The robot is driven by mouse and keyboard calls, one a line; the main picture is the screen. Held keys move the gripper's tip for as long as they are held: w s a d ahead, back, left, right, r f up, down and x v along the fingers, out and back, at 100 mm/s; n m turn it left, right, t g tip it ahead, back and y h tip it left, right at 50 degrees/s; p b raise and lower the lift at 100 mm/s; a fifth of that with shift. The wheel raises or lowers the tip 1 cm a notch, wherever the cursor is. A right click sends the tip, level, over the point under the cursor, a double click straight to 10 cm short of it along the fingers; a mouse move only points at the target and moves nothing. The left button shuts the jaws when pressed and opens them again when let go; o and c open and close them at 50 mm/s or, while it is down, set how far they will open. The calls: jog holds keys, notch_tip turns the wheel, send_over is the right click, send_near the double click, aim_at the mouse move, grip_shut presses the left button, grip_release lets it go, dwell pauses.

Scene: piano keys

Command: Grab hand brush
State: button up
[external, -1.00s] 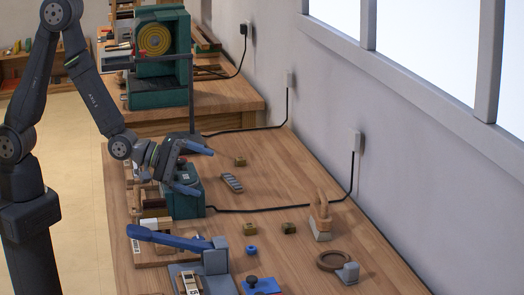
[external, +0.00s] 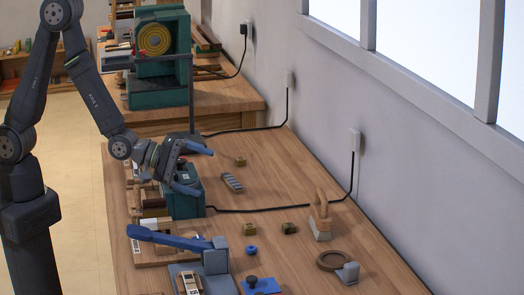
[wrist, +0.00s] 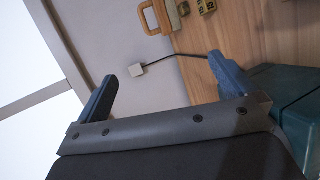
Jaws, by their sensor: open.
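The likely hand brush (external: 322,228) has a looped wooden handle and a pale grey lower part. It stands on the workbench near the wall, right of the middle in the external view. In the wrist view its wooden loop (wrist: 147,17) shows at the top edge, partly cut off.
A green box-shaped machine (external: 184,203) sits right by my gripper, with a black cable (external: 270,209) running to the wall.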

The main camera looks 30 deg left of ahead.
jog(key=w+d+r+m+g+y, duration=0.1)
jog(key=w+d+m+y, duration=0.1)
jog(key=d+m, duration=0.35)
jog(key=w+d+r+m+g+y, duration=0.1)
jog(key=w+d+m, duration=0.15)
jog(key=d, duration=0.55)
jog(key=w+d+r+m+g+y, duration=0.1)
jog(key=w+d+r+m+y, duration=0.3)
jog(key=d+r+m, duration=0.25)
send_near(316, 210)
jog(key=shift+w+d+r, duration=0.15)
jog(key=shift+w+d, duration=0.7)
jog(key=shift+d, duration=0.3)
jog(key=shift+x, duration=2.6)
jog(key=shift+s, duration=0.15)
jog(key=c, duration=0.9)
jog(key=shift+c, duration=1)
jog(key=shift+r, duration=0.1)
